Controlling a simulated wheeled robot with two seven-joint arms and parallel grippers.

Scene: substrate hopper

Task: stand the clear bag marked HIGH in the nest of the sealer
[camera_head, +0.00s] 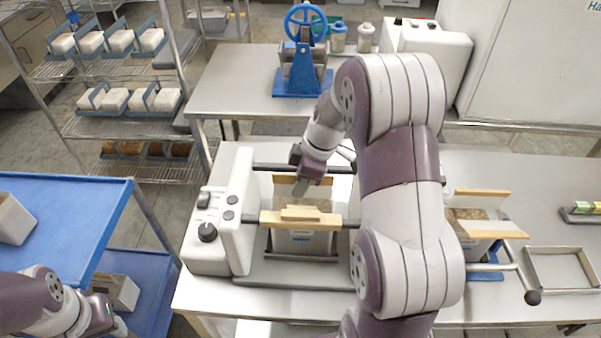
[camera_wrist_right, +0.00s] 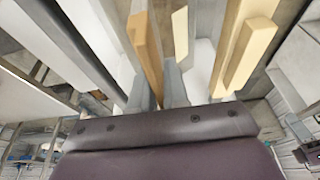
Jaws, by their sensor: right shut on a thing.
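The sealer has a white control box (camera_head: 240,225) at left and a wooden-faced bar (camera_head: 275,219) across its front. In the wrist view the right fingers (camera_wrist_right: 160,85) are close together beside wooden strips (camera_wrist_right: 145,45). The bag's foot and its contact with the nest are partly hidden. My left gripper (camera_head: 112,326) is at lower left, its jaws unclear.
A similar wooden-edged unit (camera_head: 482,196) and an empty metal frame (camera_head: 560,268) are to the right of my arm. A blue-wheeled device (camera_head: 303,60) stands on the back table. A shelf rack (camera_head: 110,70) with white blocks and a blue cart (camera_head: 70,215) are at left.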

